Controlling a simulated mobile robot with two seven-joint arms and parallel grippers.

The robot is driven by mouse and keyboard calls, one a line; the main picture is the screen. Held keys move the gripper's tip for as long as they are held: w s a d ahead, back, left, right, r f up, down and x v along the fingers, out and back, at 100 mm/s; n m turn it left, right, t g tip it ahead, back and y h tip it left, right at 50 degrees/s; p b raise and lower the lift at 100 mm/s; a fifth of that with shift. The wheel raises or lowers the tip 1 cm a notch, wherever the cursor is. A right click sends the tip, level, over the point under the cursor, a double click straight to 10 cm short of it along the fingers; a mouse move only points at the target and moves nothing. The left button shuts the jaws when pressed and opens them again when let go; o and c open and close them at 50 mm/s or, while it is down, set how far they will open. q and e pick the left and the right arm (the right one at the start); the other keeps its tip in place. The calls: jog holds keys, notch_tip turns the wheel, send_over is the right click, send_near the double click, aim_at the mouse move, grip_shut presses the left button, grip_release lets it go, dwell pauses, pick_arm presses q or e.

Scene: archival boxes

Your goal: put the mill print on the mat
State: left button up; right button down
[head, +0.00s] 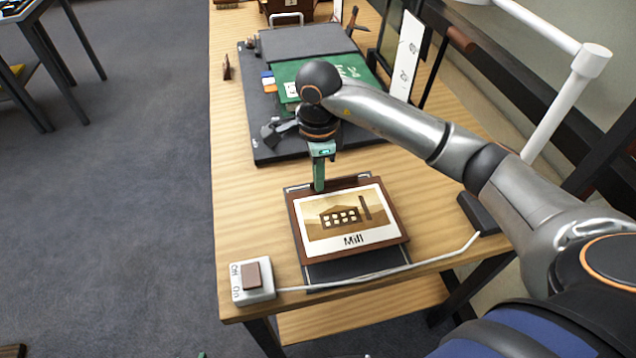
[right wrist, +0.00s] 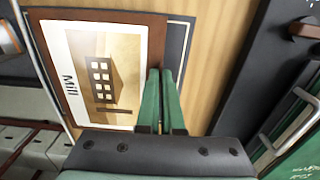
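The mill print (head: 346,220) is a cream card with a sepia building and the word Mill, framed by a brown border. It lies over a dark flat sheet (head: 345,274), seemingly the mat, whose edges show at the near and far sides. I cannot tell whether the print touches it. My right gripper (head: 319,187) points down at the print's far edge. In the right wrist view, its green fingers (right wrist: 160,95) are close together with the brown edge of the print (right wrist: 100,70) between them. My left gripper is not in view.
A switch box (head: 252,280) stands at the table's near left corner, with a pale cable (head: 385,273) running right past the print. Behind are a large black board (head: 262,125) and a green panel (head: 345,72). A white post (head: 553,110) rises at right.

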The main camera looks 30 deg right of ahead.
jog(key=shift+s+f, duration=0.1)
jog(key=shift+f, duration=1.25)
jog(key=c, duration=1.1)
grip_release()
jog(key=shift+r, duration=0.1)
notch_tip(320, 180, up, 12)
jog(key=shift+r+p, duration=0.2)
jog(key=shift+p, duration=0.15)
